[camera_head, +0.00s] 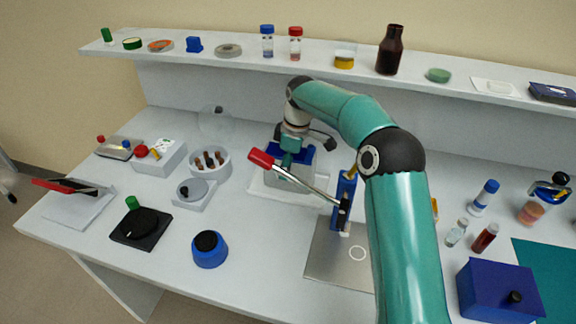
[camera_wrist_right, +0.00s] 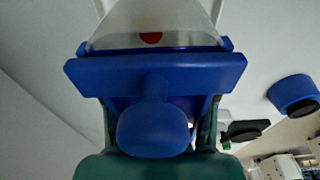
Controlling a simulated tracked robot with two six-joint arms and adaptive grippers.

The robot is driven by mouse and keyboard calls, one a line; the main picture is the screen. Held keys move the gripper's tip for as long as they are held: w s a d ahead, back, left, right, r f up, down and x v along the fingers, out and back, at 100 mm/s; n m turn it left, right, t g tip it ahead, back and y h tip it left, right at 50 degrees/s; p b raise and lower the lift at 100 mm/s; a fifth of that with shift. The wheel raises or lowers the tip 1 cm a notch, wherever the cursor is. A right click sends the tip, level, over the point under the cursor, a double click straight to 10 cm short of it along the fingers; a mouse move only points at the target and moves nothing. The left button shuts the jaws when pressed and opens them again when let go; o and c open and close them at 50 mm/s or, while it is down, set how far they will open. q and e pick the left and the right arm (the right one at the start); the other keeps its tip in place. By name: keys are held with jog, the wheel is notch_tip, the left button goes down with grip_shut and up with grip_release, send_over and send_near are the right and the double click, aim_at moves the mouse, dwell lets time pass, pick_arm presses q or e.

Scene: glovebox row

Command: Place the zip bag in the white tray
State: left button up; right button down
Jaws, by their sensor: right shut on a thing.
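The zip bag is a clear pouch (camera_head: 290,177) with a blue top bar and a blue knob. In the right wrist view its blue bar (camera_wrist_right: 155,75) spans the middle, with the pale pouch and a red spot beyond it. My right gripper (camera_head: 289,152) is shut on the blue knob from above. The white tray (camera_head: 258,188) lies under the bag in the head view. I cannot tell whether the bag touches the tray floor. A red-handled lever passes in front of the bag and hides part of it. My left gripper is not in view.
The press lever's red handle (camera_head: 262,158) reaches over the tray from a metal plate (camera_head: 335,262). A blue-based jar (camera_head: 209,249) stands in front. A shelf (camera_head: 240,58) runs behind.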

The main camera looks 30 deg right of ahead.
jog(key=shift+c, duration=1.6)
grip_release()
jog(key=shift+r, duration=0.1)
notch_tip(320, 180, up, 12)
jog(key=s+d+p, duration=0.1)
jog(key=shift+s+p, duration=0.15)
jog(key=shift+p, duration=0.2)
